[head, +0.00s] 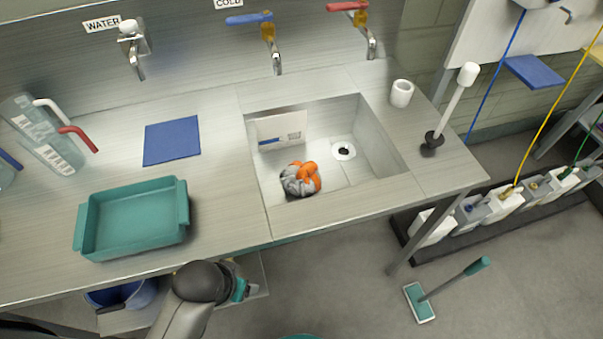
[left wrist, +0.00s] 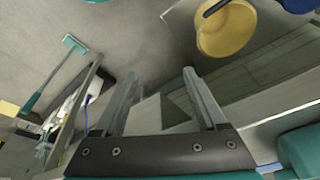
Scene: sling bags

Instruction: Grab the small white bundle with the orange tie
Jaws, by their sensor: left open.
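The small bundle (head: 293,184) is crumpled and grey-white with a bright orange tie (head: 310,175) on its upper right side. It lies on the floor of the sink (head: 335,178), near the front left. My left gripper (head: 242,289) is below the counter's front edge in the head view, apart from the bundle. In the left wrist view its two fingers (left wrist: 160,82) are spread with nothing between them. The bundle does not show in the left wrist view. My right gripper is not in view.
A teal tray (head: 80,228) and blue mat (head: 172,141) lie left of the sink. A white cup (head: 401,93) and plunger-like brush (head: 453,105) stand right. Taps (head: 271,45) overhang the back. A white card (head: 279,130) leans inside the sink. The counter's front edge lies between gripper and sink.

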